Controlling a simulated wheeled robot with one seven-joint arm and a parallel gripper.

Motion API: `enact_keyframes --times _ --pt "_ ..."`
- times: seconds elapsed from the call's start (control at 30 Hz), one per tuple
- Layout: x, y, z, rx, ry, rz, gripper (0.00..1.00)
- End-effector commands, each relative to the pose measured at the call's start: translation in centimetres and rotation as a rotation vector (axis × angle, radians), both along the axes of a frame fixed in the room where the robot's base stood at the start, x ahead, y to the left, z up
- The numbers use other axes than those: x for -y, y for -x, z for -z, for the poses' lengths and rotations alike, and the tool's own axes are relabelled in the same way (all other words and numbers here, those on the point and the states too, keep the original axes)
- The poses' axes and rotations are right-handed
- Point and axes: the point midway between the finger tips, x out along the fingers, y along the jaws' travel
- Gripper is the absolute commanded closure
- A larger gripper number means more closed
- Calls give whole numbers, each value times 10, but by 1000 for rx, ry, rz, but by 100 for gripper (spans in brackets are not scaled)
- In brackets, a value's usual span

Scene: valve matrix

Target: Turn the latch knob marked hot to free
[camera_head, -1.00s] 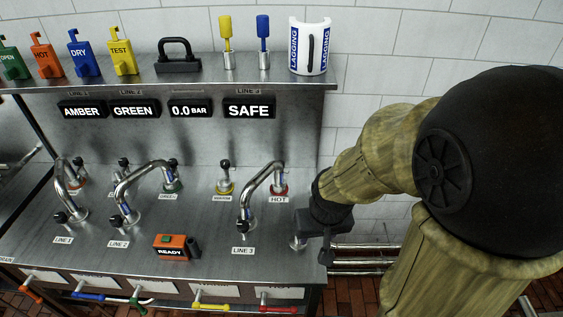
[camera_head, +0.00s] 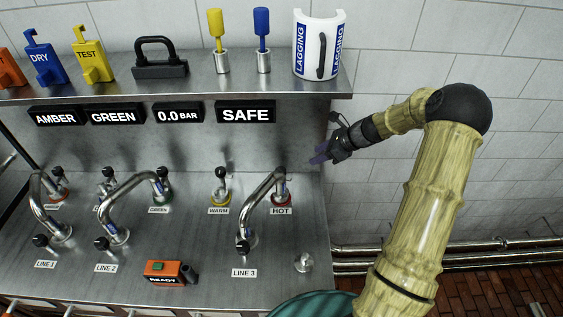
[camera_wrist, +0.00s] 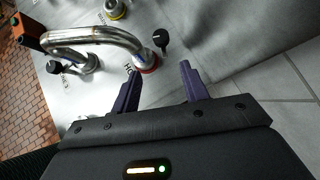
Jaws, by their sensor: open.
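The knob marked HOT (camera_head: 280,174) is black on a red collar, at the back right of the steel bench, at the end of the curved LINE 3 pipe. In the wrist view the same black knob (camera_wrist: 160,40) stands above its red ring, ahead of the fingertips and between their lines. My gripper (camera_head: 320,154) is to the right of the knob and apart from it, raised above the bench. In the wrist view its two purple fingers (camera_wrist: 158,82) are spread with nothing between them. The knob's pointer direction is too small to tell.
The curved LINE 3 pipe (camera_head: 256,200) stands directly left of the knob. The WARM knob (camera_head: 220,186) is farther left. A shelf (camera_head: 190,92) with tags, a padlock and a white LAGGING cover (camera_head: 320,46) overhangs behind. The READY box (camera_head: 170,272) sits at the front.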

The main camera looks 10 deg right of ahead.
Motion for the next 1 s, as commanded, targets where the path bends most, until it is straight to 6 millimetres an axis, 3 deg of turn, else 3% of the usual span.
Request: enact_keyframes --times 0.53,1.0 --pt "-3 -6 7 -6 -19 20 55" --pt "-55 -36 60 -7 -20 11 55"
